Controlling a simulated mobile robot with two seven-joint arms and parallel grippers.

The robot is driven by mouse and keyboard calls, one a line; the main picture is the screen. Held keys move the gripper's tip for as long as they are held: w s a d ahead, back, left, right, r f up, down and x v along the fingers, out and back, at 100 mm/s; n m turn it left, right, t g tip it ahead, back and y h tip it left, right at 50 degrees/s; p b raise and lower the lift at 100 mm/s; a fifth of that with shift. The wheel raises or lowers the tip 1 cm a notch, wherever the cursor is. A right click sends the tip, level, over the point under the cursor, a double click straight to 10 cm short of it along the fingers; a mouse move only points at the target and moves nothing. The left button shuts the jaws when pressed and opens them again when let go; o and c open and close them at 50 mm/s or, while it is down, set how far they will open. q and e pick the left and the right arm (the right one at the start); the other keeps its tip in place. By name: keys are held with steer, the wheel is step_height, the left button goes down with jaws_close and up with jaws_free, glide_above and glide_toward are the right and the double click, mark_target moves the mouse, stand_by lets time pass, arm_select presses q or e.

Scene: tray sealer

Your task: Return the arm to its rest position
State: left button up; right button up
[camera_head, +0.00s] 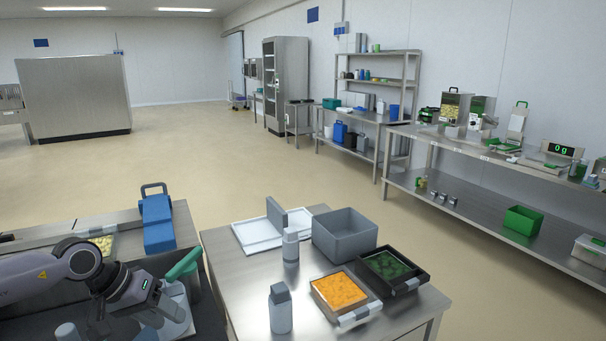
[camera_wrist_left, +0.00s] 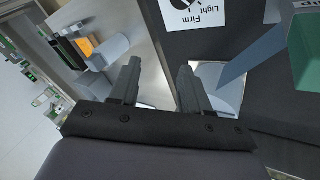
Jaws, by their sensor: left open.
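My left arm comes in from the lower left in the head view. Its gripper (camera_head: 152,308) hangs over the dark machine beside the left bench, close to a green handle (camera_head: 184,264). In the left wrist view the two fingers (camera_wrist_left: 158,80) are spread apart with nothing between them. A pale grey part (camera_wrist_left: 222,84) lies just beyond the right finger; whether they touch cannot be told. A white label reading "Light Firm" (camera_wrist_left: 195,12) shows on the dark surface ahead. My right gripper is not in view.
On the steel table (camera_head: 237,287) stand a grey bin (camera_head: 345,239), two bottles, an orange-filled tray (camera_head: 340,292) and a green-filled black tray (camera_head: 392,268). A blue box (camera_head: 158,232) stands behind the gripper. Floor beyond the tables is clear.

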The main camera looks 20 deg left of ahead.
arm_select(q)
steer(key=s+d+f+n+t+h+p, duration=0.1)
steer(key=d+n+t+h, duration=0.6)
steer(key=d+n, duration=1.75)
steer(key=s+a+f+m+y, duration=0.1)
steer(key=s+f+m+y, duration=0.2)
steer(key=m, duration=0.7)
steer(key=s+a+f+m+y+p, duration=0.1)
steer(key=s+a+f+m+y, duration=0.1)
steer(key=s+f+m, duration=0.4)
steer(key=s+a+f+m+g+y+p, duration=0.1)
steer(key=s+f+m+y, duration=0.3)
steer(key=f+m, duration=0.4)
steer(key=s+a+m, duration=0.1)
steer(key=m, duration=0.5)
steer(key=shift+s, duration=0.15)
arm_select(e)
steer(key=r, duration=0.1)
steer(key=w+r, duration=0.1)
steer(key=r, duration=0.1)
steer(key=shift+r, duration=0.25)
